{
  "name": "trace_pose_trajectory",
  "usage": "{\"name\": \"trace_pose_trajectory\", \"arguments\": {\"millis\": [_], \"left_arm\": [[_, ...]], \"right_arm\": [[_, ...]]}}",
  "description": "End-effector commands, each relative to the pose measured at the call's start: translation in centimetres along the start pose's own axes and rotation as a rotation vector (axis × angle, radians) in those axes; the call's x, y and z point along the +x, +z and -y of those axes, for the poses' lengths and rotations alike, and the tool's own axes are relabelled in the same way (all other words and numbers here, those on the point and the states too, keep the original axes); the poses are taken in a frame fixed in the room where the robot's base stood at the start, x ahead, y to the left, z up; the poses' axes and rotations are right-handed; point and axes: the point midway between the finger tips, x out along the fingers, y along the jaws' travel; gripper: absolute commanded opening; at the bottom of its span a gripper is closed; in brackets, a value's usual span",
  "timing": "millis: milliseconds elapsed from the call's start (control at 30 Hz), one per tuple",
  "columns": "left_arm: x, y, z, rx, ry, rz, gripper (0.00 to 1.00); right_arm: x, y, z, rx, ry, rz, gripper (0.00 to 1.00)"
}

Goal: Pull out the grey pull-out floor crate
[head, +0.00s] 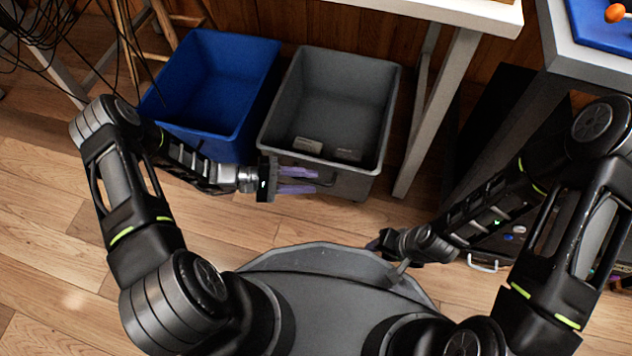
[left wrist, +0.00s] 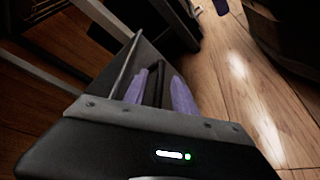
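The grey floor crate (head: 345,95) stands on the wooden floor beside the blue crate, with two small flat items on its bottom. A dark handle (head: 326,182) sticks out from its front wall. My left gripper (head: 316,181) is at that front wall, its purple fingers apart and pointing right at the handle. In the left wrist view a dark bar (left wrist: 158,84) lies between the two fingers, with narrow gaps; firm contact does not show. My right gripper (head: 384,243) hangs low right of my base; its fingers are too dark to read.
The blue crate (head: 215,85) stands close at the left. A white table (head: 440,8) has its leg just right of the grey crate. Another table (head: 590,62) and a dark cabinet (head: 515,110) stand further right. Floor (head: 235,222) is bare before the crates. Cables hang at upper left.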

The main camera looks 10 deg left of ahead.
Motion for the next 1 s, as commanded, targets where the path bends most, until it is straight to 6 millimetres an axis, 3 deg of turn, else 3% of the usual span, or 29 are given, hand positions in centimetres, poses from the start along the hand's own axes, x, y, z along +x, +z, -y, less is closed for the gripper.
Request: {"name": "trace_pose_trajectory", "arguments": {"millis": [200, 500, 900, 1000], "left_arm": [[2.5, 0.0, 0.1, 0.001, 0.000, 0.002, 0.33], [2.7, 0.0, 0.0, 0.000, 0.000, 0.000, 0.33], [2.7, 0.0, 0.0, 0.000, 0.000, 0.000, 0.01], [2.7, 0.0, 0.0, 0.000, 0.000, 0.000, 0.00]], "right_arm": [[0.8, -0.1, -0.3, 0.001, -0.002, -0.001, 0.36], [0.7, -0.1, -0.3, 0.001, -0.002, -0.001, 0.36], [0.7, -0.1, -0.3, 0.001, -0.002, -0.001, 0.36], [0.7, -0.1, -0.3, 0.001, -0.002, -0.001, 0.36]]}}
